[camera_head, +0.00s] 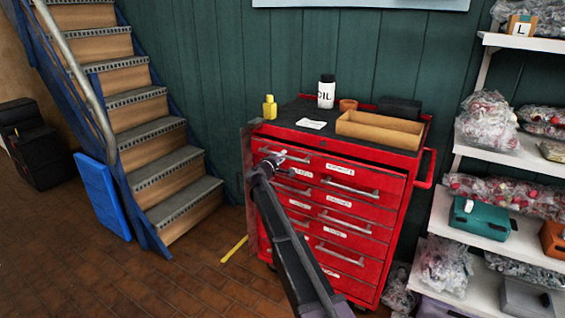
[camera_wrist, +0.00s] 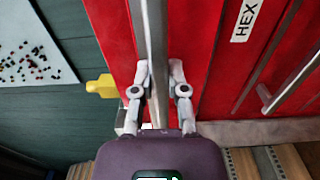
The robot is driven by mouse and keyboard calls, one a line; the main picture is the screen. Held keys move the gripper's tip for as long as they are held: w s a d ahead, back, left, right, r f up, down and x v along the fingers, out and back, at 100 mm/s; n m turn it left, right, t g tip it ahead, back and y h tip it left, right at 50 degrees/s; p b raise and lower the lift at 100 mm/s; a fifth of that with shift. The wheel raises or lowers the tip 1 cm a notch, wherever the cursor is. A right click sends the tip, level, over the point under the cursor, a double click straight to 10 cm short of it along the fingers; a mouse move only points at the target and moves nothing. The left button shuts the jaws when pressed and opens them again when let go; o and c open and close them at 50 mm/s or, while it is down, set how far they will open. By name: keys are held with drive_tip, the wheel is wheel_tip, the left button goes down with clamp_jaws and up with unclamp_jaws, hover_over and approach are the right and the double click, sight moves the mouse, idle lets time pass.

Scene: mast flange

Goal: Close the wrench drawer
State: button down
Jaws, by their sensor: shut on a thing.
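The red tool chest (camera_head: 372,160) stands against the green wall, with several drawers, bar handles and white labels. The labels are too small to read surely in the head view, so I cannot tell which one names the wrench drawer. My gripper (camera_head: 272,160) is at the upper left of the drawer fronts. In the wrist view my gripper (camera_wrist: 160,78) has its fingers on both sides of a metal bar handle (camera_wrist: 155,30) and is shut on it. A neighbouring drawer label reads HEX (camera_wrist: 246,20). How far the held drawer stands out is unclear.
Stairs (camera_head: 180,195) and a blue panel (camera_head: 101,196) are left. Loaded shelves (camera_head: 490,155) are right. Brick floor lies open at front left.

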sight(289, 152)
drive_tip(key=x, duration=0.3)
drive_tip(key=shift+w+d, duration=0.2)
drive_tip(key=shift+d, duration=0.2)
drive_tip(key=c, duration=0.6)
unclamp_jaws()
drive_tip(key=shift+c, duration=0.2)
drive_tip(key=shift+a, duration=0.15)
drive_tip(key=shift+a, duration=0.1)
drive_tip(key=v, duration=1.2)
